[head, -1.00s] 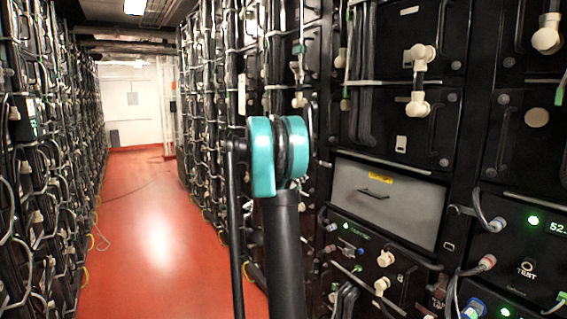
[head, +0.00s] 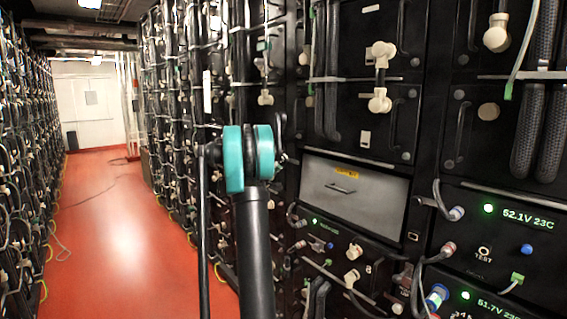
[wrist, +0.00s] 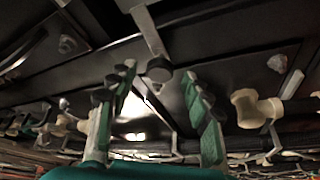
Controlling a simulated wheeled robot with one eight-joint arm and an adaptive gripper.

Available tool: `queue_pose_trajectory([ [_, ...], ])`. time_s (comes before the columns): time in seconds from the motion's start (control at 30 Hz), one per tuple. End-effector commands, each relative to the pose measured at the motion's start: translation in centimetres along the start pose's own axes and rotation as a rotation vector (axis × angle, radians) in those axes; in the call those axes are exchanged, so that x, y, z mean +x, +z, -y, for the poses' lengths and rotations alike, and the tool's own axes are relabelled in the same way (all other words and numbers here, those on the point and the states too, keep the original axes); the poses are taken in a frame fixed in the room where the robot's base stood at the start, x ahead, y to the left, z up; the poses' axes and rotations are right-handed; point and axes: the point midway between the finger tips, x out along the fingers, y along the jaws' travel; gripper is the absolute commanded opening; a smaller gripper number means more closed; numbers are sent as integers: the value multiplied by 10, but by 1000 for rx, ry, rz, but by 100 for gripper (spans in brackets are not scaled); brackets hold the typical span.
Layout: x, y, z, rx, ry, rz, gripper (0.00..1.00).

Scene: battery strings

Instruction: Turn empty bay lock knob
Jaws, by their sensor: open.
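The bay with a pale grey front panel (head: 380,203) is in the rack right of my arm in the head view. My gripper is out of the head view.
Black battery modules with pale connectors (head: 380,100) and cables fill the rack around the bay. Lit display units (head: 527,217) stand at the right. A red-floored aisle (head: 110,230) is open at the left. A pale connector (wrist: 254,108) lies right of my fingers.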

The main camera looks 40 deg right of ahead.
Motion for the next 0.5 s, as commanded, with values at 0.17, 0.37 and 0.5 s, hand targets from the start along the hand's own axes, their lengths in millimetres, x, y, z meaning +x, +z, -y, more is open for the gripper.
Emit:
queue_pose_trajectory([
  [0.17, 22, 0, 0, 0, 1, 2, 50],
  [0.37, 30, 0, 0, 0, 0, 0, 50],
  [0.5, 31, 0, 0, 0, 0, 0, 50],
])
